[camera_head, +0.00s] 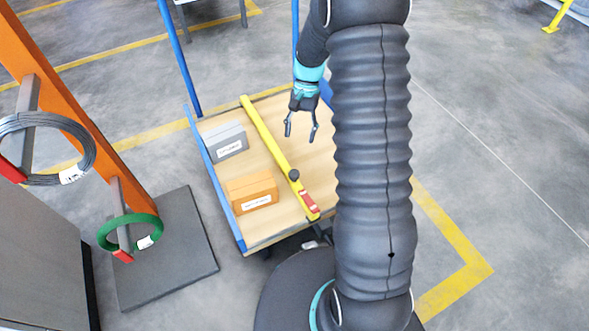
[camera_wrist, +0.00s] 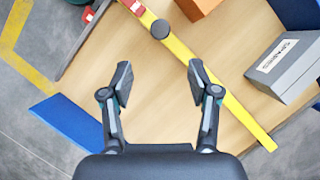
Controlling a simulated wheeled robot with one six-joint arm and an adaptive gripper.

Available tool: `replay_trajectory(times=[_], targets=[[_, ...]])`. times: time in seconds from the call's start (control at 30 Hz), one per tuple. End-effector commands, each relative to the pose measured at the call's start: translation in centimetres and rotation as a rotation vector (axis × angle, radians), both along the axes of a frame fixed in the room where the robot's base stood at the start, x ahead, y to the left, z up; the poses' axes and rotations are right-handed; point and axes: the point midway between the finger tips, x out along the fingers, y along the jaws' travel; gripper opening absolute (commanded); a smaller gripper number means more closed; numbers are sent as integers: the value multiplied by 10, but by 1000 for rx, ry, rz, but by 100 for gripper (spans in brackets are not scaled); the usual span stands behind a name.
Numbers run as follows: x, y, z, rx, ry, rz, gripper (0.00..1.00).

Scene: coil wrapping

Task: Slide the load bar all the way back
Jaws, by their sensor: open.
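The load bar (camera_head: 264,138) is a long yellow bar lying across the wooden cart deck (camera_head: 225,177). It has a dark round knob (camera_head: 294,175) and a red and white label near its front end. My gripper (camera_head: 301,134) is open and empty above the deck, to the right of the bar. In the wrist view the gripper (camera_wrist: 160,85) has its fingers spread, with bare deck between them. There the bar (camera_wrist: 185,58) runs diagonally past the fingertips, and its knob (camera_wrist: 160,29) lies beyond them.
A grey box (camera_head: 225,141) and an orange box (camera_head: 252,191) stand on the deck left of the bar. Blue posts (camera_head: 180,55) rise from the cart. An orange rack (camera_head: 80,100) at left holds a dark coil (camera_head: 90,145) and a green coil (camera_head: 129,232).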

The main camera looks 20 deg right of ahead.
Motion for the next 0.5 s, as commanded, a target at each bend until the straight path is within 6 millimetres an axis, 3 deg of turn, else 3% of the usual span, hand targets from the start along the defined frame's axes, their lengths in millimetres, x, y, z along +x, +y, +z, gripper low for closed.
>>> replay_trajectory(times=[0.5], targets=[[-29, 19, -83, 0, 2, 2, 61]])
